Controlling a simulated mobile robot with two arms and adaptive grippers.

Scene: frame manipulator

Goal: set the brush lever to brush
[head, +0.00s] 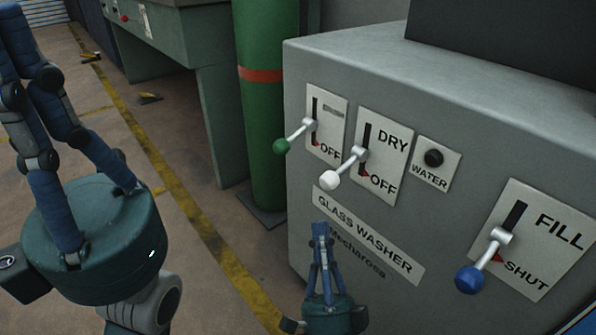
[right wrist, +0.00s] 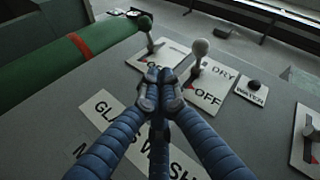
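The leftmost lever has a green knob (head: 281,146). Its plate (head: 331,118) reads OFF at the bottom; the upper word is not legible. The lever sticks out toward the lower left, its knob low. It also shows in the right wrist view (right wrist: 145,24). My right gripper (head: 320,229) is below this plate, in front of the GLASS WASHER label, apart from the levers. Its fingertips (right wrist: 159,74) are together and nothing shows between them. My left gripper (head: 18,15) is large at the left, away from the panel, its tips cut off by the frame edge.
Close right of the green lever is a white-knobbed DRY/OFF lever (head: 330,180). A black WATER knob (head: 434,158) and a blue-knobbed FILL/SHUT lever (head: 470,279) are further right. A green cylinder (head: 262,130) stands left of the washer. Floor is open at left.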

